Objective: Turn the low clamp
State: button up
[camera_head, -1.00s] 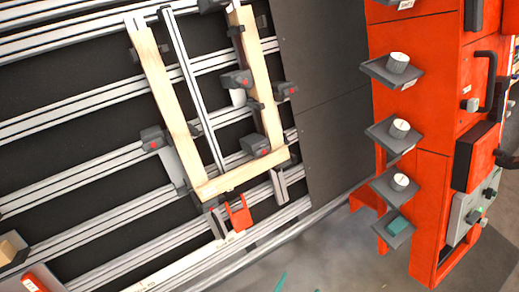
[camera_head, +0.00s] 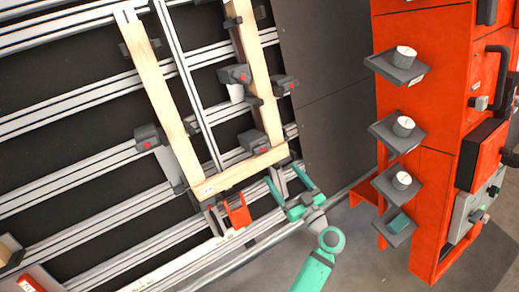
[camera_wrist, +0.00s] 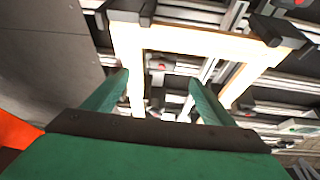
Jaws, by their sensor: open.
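A wooden frame (camera_head: 168,104) is held against the slotted rails, with several dark grey clamps with red dots around it. One such clamp (camera_head: 252,142) sits just above its bottom bar. Below that bar are an orange-red fork-shaped piece (camera_head: 238,211) and, to its right, a grey bracket (camera_head: 281,181). I cannot tell for sure which is the low clamp. My teal gripper (camera_head: 284,177) is open at the frame's lower right corner. Its fingers appear either side of the grey bracket; depth is unclear. In the wrist view my fingers (camera_wrist: 158,76) are apart, with nothing visibly held.
To the right stands an orange cabinet (camera_head: 432,185) with several grey shelves (camera_head: 397,68) carrying white cylinders. A dark panel (camera_head: 325,90) lies between rails and cabinet. Grey floor (camera_head: 350,265) is open below. A red-fronted block (camera_head: 38,278) is at the lower left.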

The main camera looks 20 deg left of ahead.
aim_at(262, 148)
jog(key=shift+n+y, duration=0.4)
jog(key=x, duration=0.4)
jog(key=r+x, duration=0.1)
jog(key=x, duration=0.6)
jog(key=shift+w+a+r, duration=0.15)
jog(key=shift+w+a, duration=0.05)
jog(key=shift+a, duration=0.15)
jog(key=shift+s, duration=0.1)
jog(key=c, duration=1.1)
